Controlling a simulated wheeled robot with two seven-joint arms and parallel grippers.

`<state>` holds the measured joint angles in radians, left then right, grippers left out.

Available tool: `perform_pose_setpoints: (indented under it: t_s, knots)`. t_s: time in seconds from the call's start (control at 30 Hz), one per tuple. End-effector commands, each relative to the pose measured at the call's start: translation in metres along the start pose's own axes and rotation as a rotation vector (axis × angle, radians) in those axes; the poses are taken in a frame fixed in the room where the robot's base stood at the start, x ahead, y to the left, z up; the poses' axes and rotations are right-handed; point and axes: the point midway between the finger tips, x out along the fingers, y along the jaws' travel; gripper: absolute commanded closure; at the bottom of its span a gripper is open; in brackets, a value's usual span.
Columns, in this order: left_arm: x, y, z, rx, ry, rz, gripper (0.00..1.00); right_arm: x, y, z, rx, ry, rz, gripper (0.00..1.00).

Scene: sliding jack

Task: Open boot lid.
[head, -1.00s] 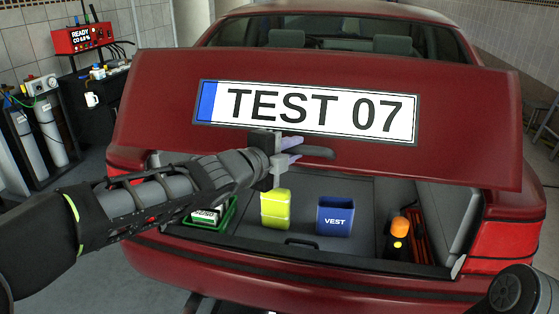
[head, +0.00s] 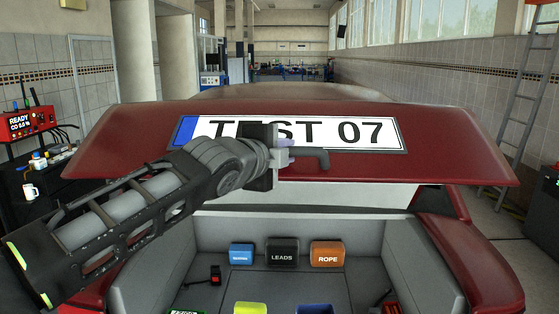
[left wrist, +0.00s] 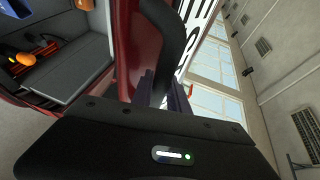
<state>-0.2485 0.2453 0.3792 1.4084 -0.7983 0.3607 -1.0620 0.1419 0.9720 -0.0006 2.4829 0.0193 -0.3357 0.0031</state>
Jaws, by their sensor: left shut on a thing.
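The red boot lid (head: 440,150) is raised well above the open boot in the head view, with the TEST 07 plate (head: 365,134) facing me. My left gripper (head: 290,157) is at the lid's lower middle, shut on the dark lid handle (head: 316,158) below the plate. My left arm hides part of the plate. In the left wrist view, the gripper fingers (left wrist: 163,95) close around the dark handle (left wrist: 175,50), beside the red lid (left wrist: 138,50). My right gripper is not in view.
The boot (head: 210,238) holds a blue box (head: 241,254), a black LEADS box (head: 283,252) and an orange ROPE box (head: 327,254). A ladder (head: 525,100) leans at the right wall. A dark cabinet (head: 45,185) with a white mug (head: 31,191) stands at left.

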Motion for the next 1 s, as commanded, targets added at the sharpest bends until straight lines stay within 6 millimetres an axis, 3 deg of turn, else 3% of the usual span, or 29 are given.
perform_pose_setpoints:
  t_s: [0.3,0.33,0.6,1.0]
  knots:
    - [0.0010,0.0014,0.0017,0.001,-0.003,0.003,1.00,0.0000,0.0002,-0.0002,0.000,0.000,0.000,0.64]
    - [0.0010,0.0015,0.0017,0.001,-0.003,0.003,0.79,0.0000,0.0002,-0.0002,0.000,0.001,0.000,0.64]
    - [0.0008,0.0011,0.0010,0.001,-0.002,0.003,0.59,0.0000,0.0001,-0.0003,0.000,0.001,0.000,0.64]
    - [-0.0047,0.0015,0.0012,0.001,-0.002,0.001,0.59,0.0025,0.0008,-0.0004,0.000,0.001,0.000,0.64]
